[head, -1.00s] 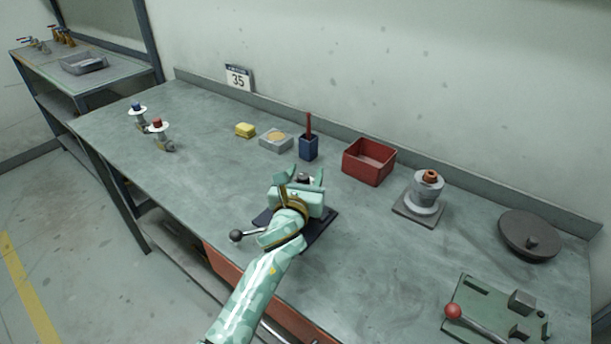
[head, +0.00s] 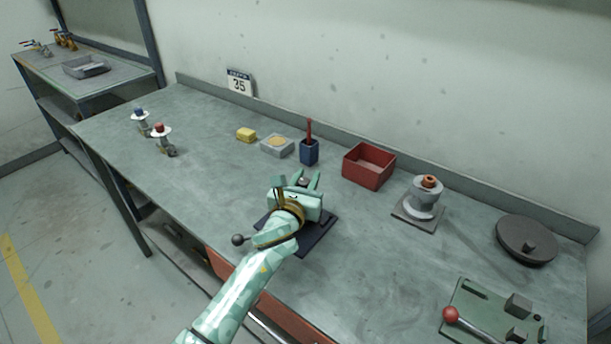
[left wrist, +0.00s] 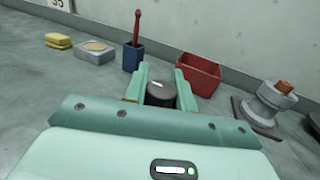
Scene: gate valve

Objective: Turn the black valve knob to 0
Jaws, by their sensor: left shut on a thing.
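The black valve knob (left wrist: 160,95) shows in the left wrist view between the two fingers of my left gripper (left wrist: 160,88). A pale mark lies on its top. My left gripper (head: 298,182) is shut on the knob, and in the head view it hides most of the valve. The valve's dark base plate (head: 322,236) shows beneath my gripper on the bench. A black ball (head: 238,240) on a short rod sticks out to the left. I cannot read any scale around the knob. My right gripper is not in view.
Behind the valve stand a blue holder (head: 309,152) with a red-handled tool, a red bin (head: 368,165), a grey dish (head: 277,146) and a yellow sponge (head: 246,135). A grey flanged fitting (head: 424,203) is to the right.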

